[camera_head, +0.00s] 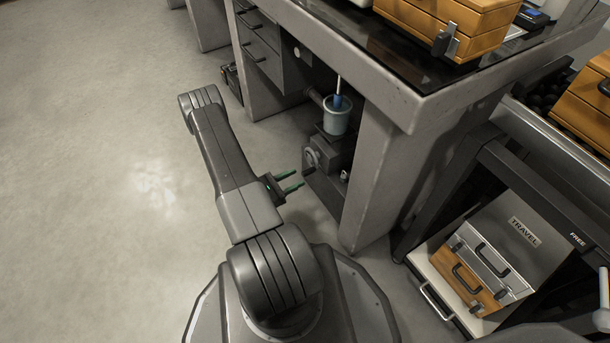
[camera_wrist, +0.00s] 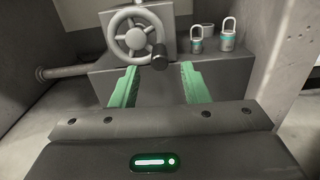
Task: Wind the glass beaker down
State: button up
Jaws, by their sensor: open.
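The glass beaker (camera_head: 337,115) stands upright on a grey jack under the table, with a blue thing on a thin white rod in it. The jack (camera_head: 334,150) has a handwheel (camera_head: 311,158) on its front. In the wrist view the spoked handwheel (camera_wrist: 136,36) is ahead, with a dark crank knob (camera_wrist: 159,58) at its lower right. My gripper (camera_head: 301,180) is open and empty, its green fingers pointing at the jack from the left. In the wrist view the fingers (camera_wrist: 158,72) are below the wheel and apart from the knob. The beaker is outside the wrist view.
A thick table leg (camera_head: 373,174) stands right of the jack. The tabletop (camera_head: 340,62) overhangs it. Open floor (camera_head: 110,170) lies to the left.

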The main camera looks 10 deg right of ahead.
aim_at(305, 174)
jog(key=shift+b+x, duration=0.55)
jog(key=shift+x, duration=1.95)
grip_shut()
